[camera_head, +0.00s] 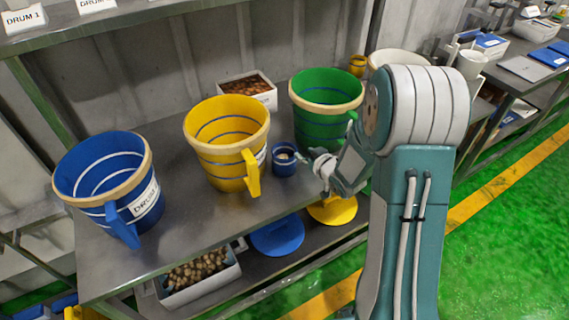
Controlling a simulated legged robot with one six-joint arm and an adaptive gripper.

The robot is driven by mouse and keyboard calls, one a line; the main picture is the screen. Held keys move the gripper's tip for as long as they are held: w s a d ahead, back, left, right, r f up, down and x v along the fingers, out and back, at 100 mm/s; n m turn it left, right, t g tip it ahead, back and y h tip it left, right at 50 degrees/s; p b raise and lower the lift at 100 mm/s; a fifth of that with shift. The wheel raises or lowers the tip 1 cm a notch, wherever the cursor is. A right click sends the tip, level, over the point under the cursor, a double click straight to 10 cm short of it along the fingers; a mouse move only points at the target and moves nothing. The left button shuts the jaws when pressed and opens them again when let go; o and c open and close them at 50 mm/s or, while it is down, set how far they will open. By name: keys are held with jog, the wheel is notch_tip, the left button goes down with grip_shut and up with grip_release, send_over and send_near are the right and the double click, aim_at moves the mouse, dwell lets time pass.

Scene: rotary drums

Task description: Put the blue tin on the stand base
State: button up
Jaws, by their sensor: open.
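The blue tin (284,164) is a small upright cup on the metal table, between the yellow drum and the green drum. Something pale shows inside it. My gripper (309,161) is just right of the tin, pointing at it, and is open. Its fingertips are small in view, and I cannot tell whether they touch the tin. No part is clearly identifiable as the stand base. A flat blue disc (277,237) and a flat yellow disc (333,210) lie below the table's front edge.
A blue drum (104,181), yellow drum (227,143) and green drum (325,113) stand on the table (185,235). A white box of brown pieces (247,91) is behind. A small yellow tin (357,65) is at back right. Bare tabletop shows between the blue and yellow drums.

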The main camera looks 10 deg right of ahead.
aim_at(293, 147)
jog(key=x, duration=0.3)
jog(key=a+x, duration=0.1)
jog(key=x, duration=0.2)
jog(key=shift+w+a+f, duration=0.1)
jog(key=shift+w+f, duration=0.1)
jog(key=shift+w, duration=0.2)
jog(key=shift+d, duration=0.2)
jog(key=c, duration=0.6)
jog(key=shift+a, duration=0.15)
grip_shut()
